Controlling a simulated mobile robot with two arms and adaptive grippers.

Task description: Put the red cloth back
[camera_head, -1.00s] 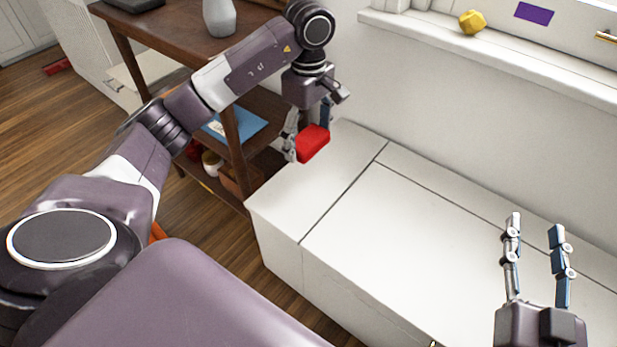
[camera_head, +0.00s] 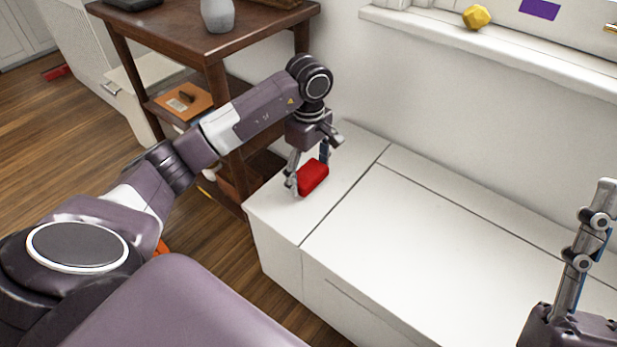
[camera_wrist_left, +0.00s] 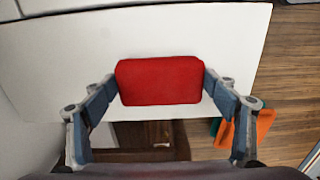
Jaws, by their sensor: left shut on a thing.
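The red cloth (camera_head: 314,178) is a small folded block over the left end of the white bench (camera_head: 430,235). My left gripper (camera_head: 310,174) is shut on it, one finger at each side. In the left wrist view, the red cloth (camera_wrist_left: 160,81) sits between the fingertips of my left gripper (camera_wrist_left: 160,86), with the white top behind it. I cannot tell whether the cloth touches the bench. My right gripper (camera_head: 592,235) is at the right edge, seen side-on and partly cut off; its finger gap is hidden.
A dark wooden shelf unit (camera_head: 215,45) with a grey vase (camera_head: 217,14) stands left of the bench. A yellow lump (camera_head: 476,17) lies on the window ledge (camera_head: 480,52) behind. The bench's middle is clear. Orange and green items (camera_wrist_left: 245,130) lie on the floor in the left wrist view.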

